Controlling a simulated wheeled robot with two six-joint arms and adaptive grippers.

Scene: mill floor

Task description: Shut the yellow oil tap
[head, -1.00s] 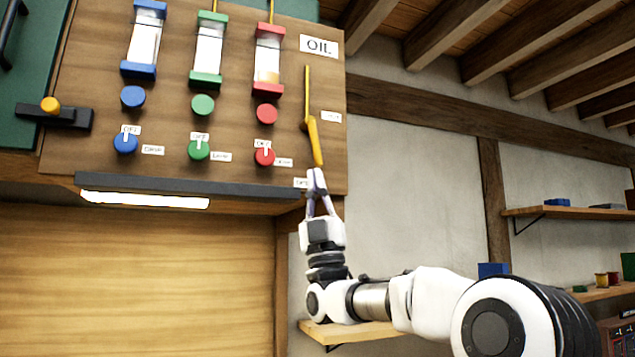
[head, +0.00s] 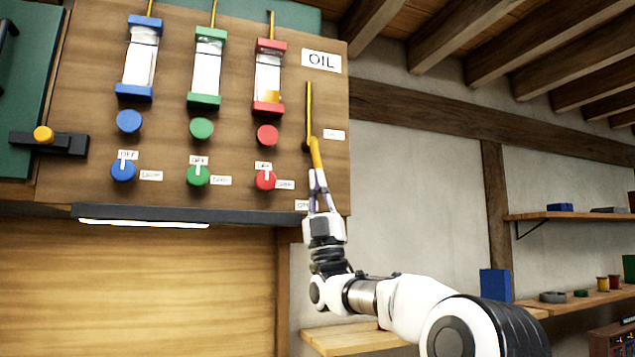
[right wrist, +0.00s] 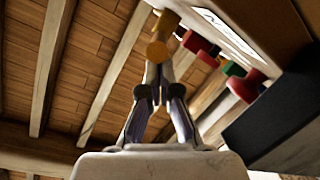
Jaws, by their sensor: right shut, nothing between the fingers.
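The yellow oil tap (head: 316,153) is on the wooden panel's right side, under the OIL sign (head: 321,61). Its yellow lever hangs down from the pivot, tilted slightly to the right at the bottom. My right gripper (head: 318,178) points up at the lever's lower end and overlaps it in the head view; its fingers are shut with nothing between them. In the right wrist view the yellow tap (right wrist: 157,48) appears just beyond the closed fingertips (right wrist: 157,75). I cannot tell whether they touch. My left gripper is out of view.
Blue (head: 123,170), green (head: 198,175) and red (head: 266,180) knobs sit left of the tap. A dark ledge (head: 180,213) runs below the panel. A shelf (head: 355,339) stands low behind my right arm. Open wall lies right of the panel.

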